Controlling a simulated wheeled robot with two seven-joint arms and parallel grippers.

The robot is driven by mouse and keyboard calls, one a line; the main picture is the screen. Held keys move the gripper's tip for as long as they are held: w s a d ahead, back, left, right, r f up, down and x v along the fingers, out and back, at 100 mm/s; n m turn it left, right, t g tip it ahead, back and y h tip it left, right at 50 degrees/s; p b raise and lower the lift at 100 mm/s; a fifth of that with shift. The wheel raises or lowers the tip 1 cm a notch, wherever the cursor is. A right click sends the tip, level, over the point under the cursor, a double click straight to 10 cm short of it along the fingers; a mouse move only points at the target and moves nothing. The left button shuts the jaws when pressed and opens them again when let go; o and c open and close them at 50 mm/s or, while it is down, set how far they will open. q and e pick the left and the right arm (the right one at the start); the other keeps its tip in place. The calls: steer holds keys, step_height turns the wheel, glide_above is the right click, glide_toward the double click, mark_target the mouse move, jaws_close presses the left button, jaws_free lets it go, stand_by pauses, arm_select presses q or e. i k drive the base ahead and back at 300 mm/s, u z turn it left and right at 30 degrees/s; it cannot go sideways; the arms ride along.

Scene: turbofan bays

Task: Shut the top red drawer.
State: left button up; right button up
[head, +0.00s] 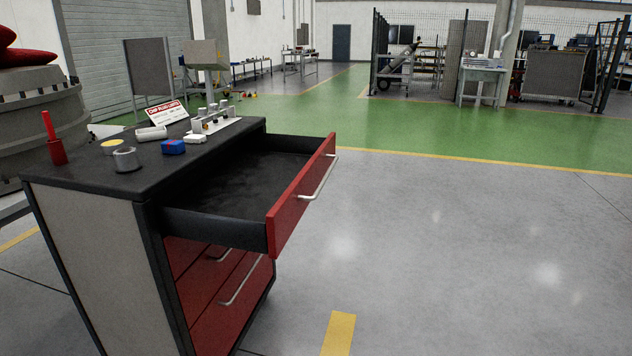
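The top red drawer (303,194) is pulled well out of the cabinet (95,235), toward the right of the head view. Its black inside (235,190) looks empty. A silver bar handle (319,180) runs along its red front. The lower red drawers (228,300) sit in the cabinet, with silver handles, and look shut. Neither of my grippers shows in the head view.
On the black cabinet top stand a red tool (57,152), a grey tape roll (126,160), a blue item (173,147), a small sign (166,112) and a metal fixture (214,122). A large engine part (40,115) is at the left. The grey floor (450,250) to the right is clear.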

mark_target(251, 195)
steer(key=u, duration=0.05)
steer(key=i, duration=0.9)
steer(key=u, duration=0.6)
